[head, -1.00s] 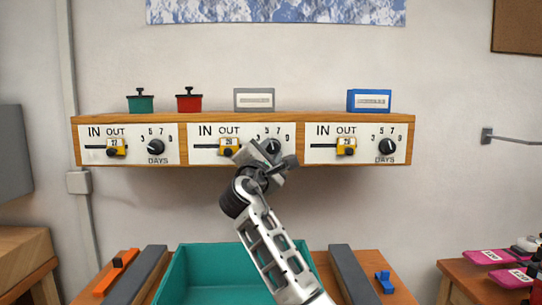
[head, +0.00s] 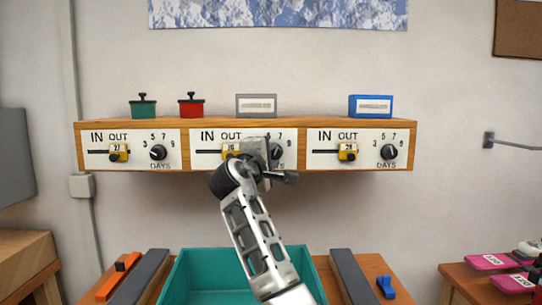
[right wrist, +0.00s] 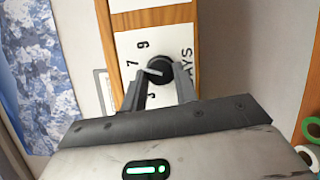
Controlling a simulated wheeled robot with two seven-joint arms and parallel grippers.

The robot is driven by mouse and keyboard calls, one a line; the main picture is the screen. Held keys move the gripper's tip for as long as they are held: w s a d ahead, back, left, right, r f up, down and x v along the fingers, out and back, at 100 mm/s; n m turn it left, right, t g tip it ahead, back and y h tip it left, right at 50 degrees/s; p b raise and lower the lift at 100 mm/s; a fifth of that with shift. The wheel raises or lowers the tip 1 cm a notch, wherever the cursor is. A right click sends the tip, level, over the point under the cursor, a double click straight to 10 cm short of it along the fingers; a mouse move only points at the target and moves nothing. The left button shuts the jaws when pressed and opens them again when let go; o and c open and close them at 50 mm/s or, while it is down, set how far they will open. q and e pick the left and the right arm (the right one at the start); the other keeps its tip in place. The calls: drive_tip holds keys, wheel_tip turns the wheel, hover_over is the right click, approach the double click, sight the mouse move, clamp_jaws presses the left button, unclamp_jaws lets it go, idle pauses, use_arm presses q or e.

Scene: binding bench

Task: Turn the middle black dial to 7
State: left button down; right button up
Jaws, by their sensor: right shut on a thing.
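The middle black dial (head: 277,152) is on the middle white panel of the wooden shelf, partly hidden by my right gripper (head: 272,165) in the head view. In the right wrist view the dial (right wrist: 160,67) sits between the two grey fingers of my right gripper (right wrist: 160,76), which is shut on it. The panel appears turned there. The dial's pale pointer aims left, roughly towards the printed 7; its exact setting is hard to tell. The 9 and 7 are readable, while the 5 is hidden by a finger. My left gripper is not in view.
Similar black dials sit on the left panel (head: 158,152) and right panel (head: 388,152). A yellow slider (head: 231,149) is just left of my right gripper. Small boxes and pots stand on the shelf. A teal tray (head: 178,285) is below, under my right arm.

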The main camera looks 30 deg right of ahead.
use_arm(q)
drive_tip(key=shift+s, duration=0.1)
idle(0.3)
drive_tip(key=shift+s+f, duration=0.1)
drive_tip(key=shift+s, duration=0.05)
use_arm(e)
drive_tip(key=o, duration=1)
drive_tip(key=shift+s+a, duration=0.1)
drive_tip(key=shift+s+a+f, duration=0.1)
drive_tip(key=shift+s+a, duration=0.05)
drive_tip(key=shift+a, duration=0.05)
use_arm(q)
drive_tip(key=b, duration=0.1)
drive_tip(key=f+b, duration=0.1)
drive_tip(key=b, duration=0.1)
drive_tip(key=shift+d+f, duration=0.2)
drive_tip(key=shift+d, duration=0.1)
use_arm(e)
drive_tip(key=v, duration=1.5)
drive_tip(key=shift+s+a, duration=0.1)
